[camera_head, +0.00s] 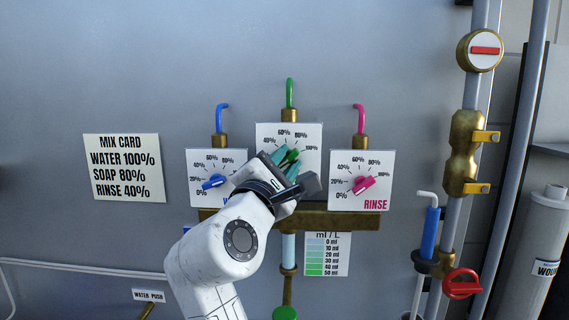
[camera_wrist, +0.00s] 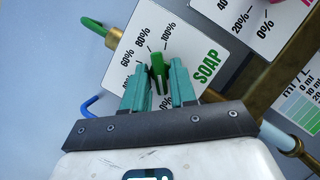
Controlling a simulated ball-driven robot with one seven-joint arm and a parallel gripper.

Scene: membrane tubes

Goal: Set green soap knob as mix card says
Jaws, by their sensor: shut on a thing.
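The mix card (camera_head: 121,168) on the wall at the left reads water 100%, soap 80%, rinse 40%. The green soap knob (camera_wrist: 158,70) sits on the white soap dial (camera_wrist: 205,42), which is also in the head view (camera_head: 310,132). My gripper (camera_wrist: 159,76) is shut on the knob, with one teal finger on each side of it. In the wrist view the knob's far end points roughly at the 80% mark, close to the 100% side; the exact reading is hard to tell. In the head view my gripper (camera_head: 290,158) hides much of this dial.
The water dial with a blue knob (camera_head: 214,182) is just left, partly behind my gripper. The rinse dial with a pink knob (camera_head: 364,185) is just right. A brass bar (camera_head: 345,221) and an ml/L chart (camera_head: 327,255) lie below. Pipes and a red valve (camera_head: 462,283) stand right.

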